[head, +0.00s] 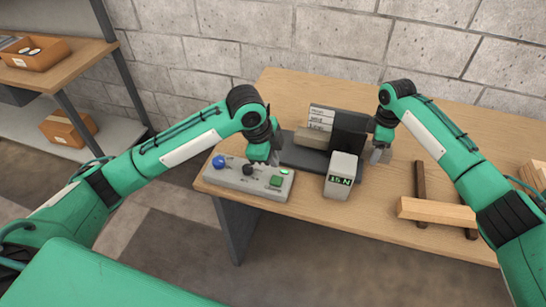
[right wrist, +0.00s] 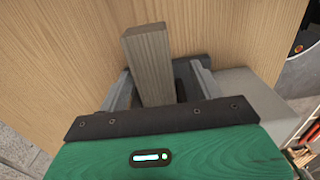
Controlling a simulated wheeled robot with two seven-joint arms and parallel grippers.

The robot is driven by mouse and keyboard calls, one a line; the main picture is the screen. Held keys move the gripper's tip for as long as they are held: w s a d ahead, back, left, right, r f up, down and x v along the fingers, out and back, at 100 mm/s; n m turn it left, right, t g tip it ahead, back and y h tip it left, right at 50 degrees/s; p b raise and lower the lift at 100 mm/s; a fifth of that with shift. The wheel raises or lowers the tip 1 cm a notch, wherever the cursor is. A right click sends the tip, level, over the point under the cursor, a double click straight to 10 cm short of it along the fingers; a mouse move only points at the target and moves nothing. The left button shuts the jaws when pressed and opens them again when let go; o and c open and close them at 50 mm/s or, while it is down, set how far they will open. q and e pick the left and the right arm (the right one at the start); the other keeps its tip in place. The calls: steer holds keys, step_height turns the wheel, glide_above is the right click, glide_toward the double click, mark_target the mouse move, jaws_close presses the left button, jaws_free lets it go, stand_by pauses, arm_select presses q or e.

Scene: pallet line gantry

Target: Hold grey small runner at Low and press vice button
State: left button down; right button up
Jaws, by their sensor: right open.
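A grey-brown wooden runner (right wrist: 150,60) shows in the right wrist view between the fingers of my right gripper (right wrist: 160,88), which is open around it. In the head view my right gripper (head: 380,154) is just right of the dark vice (head: 350,128). A grey-brown block (head: 311,138) shows left of the vice's dark upright, below a white label board (head: 321,117); I cannot tell if it is the same piece. My left gripper (head: 262,158) is low over the control box (head: 240,184), near its black knob (head: 248,170) and green button (head: 276,181). Its fingertips are unclear.
A grey display box (head: 341,176) reading about 16 N stands before the vice. A blue button (head: 218,161) is at the control box's left. Wooden bars (head: 445,211) lie at the table's right. A shelf with bins (head: 33,53) stands at left.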

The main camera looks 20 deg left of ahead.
arm_select(q)
steer(key=shift+f+b, duration=0.6)
steer(key=shift+f, duration=0.05)
arm_select(e)
step_height(320, 180, up, 14)
steer(key=shift+f, duration=0.15)
